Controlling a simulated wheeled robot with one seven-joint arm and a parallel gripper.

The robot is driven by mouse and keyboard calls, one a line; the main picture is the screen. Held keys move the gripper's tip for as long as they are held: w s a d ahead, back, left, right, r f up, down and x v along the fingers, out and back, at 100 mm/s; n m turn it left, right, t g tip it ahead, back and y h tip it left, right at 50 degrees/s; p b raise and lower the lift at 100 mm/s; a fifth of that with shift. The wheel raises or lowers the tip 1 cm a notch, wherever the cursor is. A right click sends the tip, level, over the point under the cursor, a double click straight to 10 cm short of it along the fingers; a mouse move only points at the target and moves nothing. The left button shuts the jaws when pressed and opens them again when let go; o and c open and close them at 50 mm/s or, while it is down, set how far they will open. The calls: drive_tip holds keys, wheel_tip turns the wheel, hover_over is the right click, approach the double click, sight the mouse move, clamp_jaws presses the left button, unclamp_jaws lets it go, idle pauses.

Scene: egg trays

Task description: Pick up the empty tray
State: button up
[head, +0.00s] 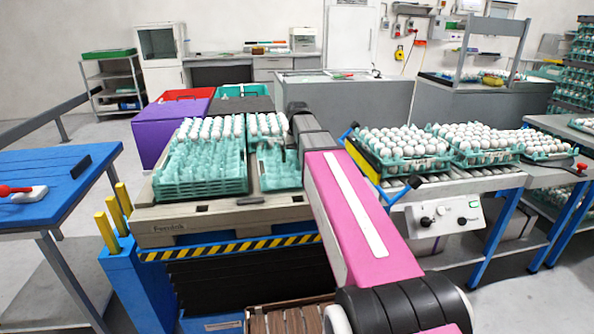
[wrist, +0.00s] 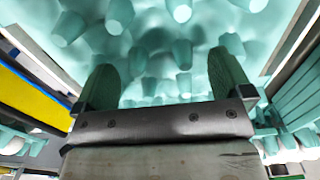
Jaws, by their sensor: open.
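A teal empty tray (head: 278,174) lies on the pallet at its front right, partly hidden behind my arm. Its knobbed surface fills most of the wrist view (wrist: 160,45). My gripper (wrist: 163,68) is open, its two fingers apart and pointing at the tray, with nothing clearly held between them. I cannot tell whether the fingers touch the tray. In the head view my gripper (head: 291,150) is at the tray, mostly covered by my arm. Another stack of empty teal trays (head: 200,180) stands just left of it.
The pallet (head: 170,224) also bears trays of white eggs (head: 210,130) at the back. Egg-filled trays (head: 402,147) stand on a roller conveyor (head: 470,180) at the right. A blue table (head: 50,180) is at the left. Yellow posts (head: 108,232) rise by the pallet's front left corner.

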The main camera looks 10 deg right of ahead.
drive_tip(key=shift+f, duration=0.1)
drive_tip(key=c, duration=1.3)
drive_tip(key=shift+c, duration=0.2)
